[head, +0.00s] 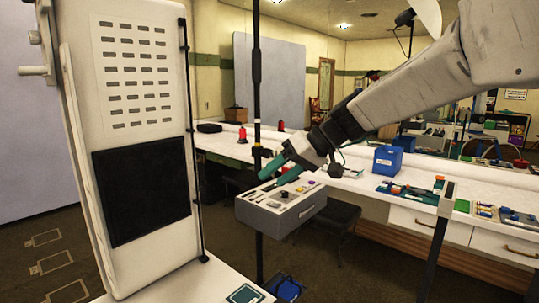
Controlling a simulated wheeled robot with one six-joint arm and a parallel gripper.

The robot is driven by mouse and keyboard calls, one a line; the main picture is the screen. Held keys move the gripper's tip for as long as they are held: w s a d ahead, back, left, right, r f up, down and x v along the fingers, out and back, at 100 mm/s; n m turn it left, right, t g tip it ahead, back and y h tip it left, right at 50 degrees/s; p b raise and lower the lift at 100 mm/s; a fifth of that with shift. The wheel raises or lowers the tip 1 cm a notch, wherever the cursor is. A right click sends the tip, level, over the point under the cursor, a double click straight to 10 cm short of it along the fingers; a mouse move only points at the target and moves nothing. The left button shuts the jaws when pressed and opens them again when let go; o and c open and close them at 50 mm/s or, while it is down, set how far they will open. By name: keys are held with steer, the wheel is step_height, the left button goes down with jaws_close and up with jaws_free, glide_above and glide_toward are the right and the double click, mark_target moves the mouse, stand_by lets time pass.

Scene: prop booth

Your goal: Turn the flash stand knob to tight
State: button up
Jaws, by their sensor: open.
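A black upright pole (257,100), which looks like the flash stand, rises left of the picture's middle. A dark collar (261,152) sits on it beside my gripper; it may carry the knob, but it is too small to tell or to read its setting. My gripper (273,174) reaches down from the upper right with its teal fingers apart and nothing seen between them. The fingers are close to the pole just below the collar. I cannot tell whether they touch it.
A grey box (293,215) with small items on top is just below my gripper. A tall white panel (137,65) stands at the left. Behind are a long white counter (345,187) and a blue bin (388,161). A dark stool (338,216) is beside the box.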

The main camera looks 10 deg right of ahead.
steer(key=w+d+t+y, duration=0.1)
steer(key=w+t+y, duration=0.1)
steer(key=w, duration=1.1)
steer(key=t, duration=0.9)
glide_toward(269, 153)
steer(key=x, duration=1)
steer(key=shift+w, duration=0.2)
steer(key=c, duration=1)
